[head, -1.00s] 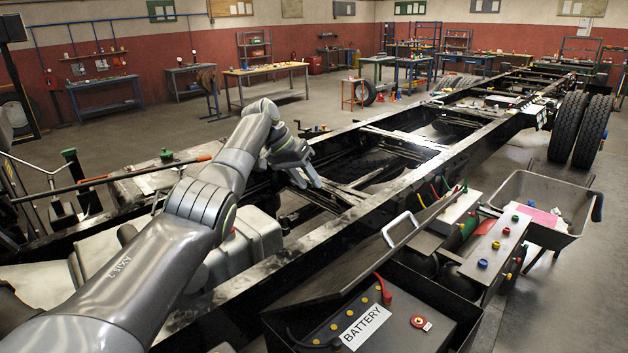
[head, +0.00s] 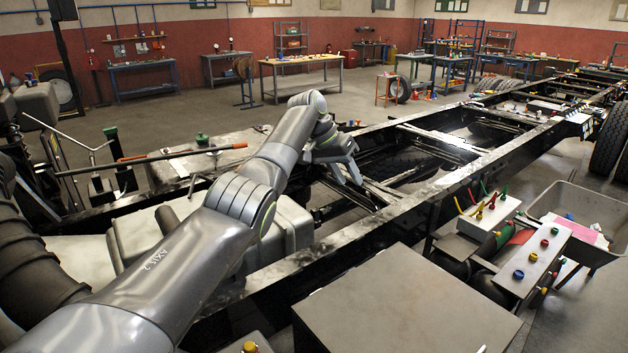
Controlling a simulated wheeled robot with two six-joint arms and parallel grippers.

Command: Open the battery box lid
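The battery box lid (head: 405,305) is a flat dark grey plate at the bottom right of the head view. It lies level over the box and hides the battery inside. A small light bit at the bottom edge may be its handle; most of the near edge is out of frame. My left gripper (head: 347,176) is over the chassis frame, well beyond the lid and apart from it. Its two fingers point down with a gap between them and nothing visible in it. My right gripper is not in view.
The black chassis rails (head: 440,188) run from lower left to upper right. Right of the lid are a valve panel with coloured knobs (head: 540,262) and a grey wheelbarrow (head: 590,215). A long bar (head: 150,158) lies at left. Workbenches stand far back.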

